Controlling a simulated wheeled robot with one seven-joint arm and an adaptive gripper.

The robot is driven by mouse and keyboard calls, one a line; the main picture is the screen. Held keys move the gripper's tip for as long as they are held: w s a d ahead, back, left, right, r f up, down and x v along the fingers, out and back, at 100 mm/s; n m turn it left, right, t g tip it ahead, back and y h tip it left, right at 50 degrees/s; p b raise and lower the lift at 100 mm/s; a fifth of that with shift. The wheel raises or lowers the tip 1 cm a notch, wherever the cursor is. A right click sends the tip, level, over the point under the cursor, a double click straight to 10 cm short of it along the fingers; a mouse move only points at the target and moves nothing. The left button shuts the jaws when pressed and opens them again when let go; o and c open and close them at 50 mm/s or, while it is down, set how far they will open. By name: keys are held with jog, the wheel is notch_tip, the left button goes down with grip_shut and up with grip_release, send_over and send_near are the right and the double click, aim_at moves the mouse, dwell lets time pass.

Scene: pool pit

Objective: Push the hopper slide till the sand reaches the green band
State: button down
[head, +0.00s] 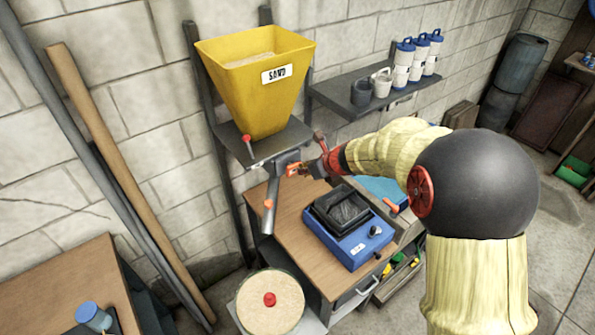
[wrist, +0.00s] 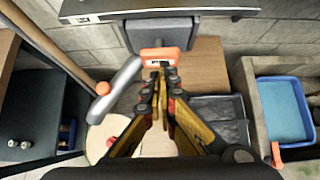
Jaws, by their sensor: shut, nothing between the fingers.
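The yellow hopper (head: 255,85) marked SAND holds pale sand and stands on a dark wall bracket. Under it is a grey slide with an orange end (head: 293,169), which shows at the top middle of the wrist view (wrist: 160,53). My gripper (head: 305,170) is shut and empty. In the wrist view its fingertips (wrist: 160,75) are right at the orange end; I cannot tell whether they touch it. A black tray (head: 318,217) sits on a blue scale (head: 350,250) below and to the right. I cannot make out a green band or sand in the tray.
A round sand-coloured lid (head: 270,303) with a red knob stands in front. A blue tray (head: 382,188) lies right of the wooden bench (head: 288,210). Jugs (head: 382,84) stand on the wall shelf.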

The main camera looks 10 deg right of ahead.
jog(key=p+v, duration=0.1)
jog(key=v, duration=0.5)
jog(key=shift+s, duration=0.15)
jog(key=shift+a, duration=0.1)
dwell(1.6)
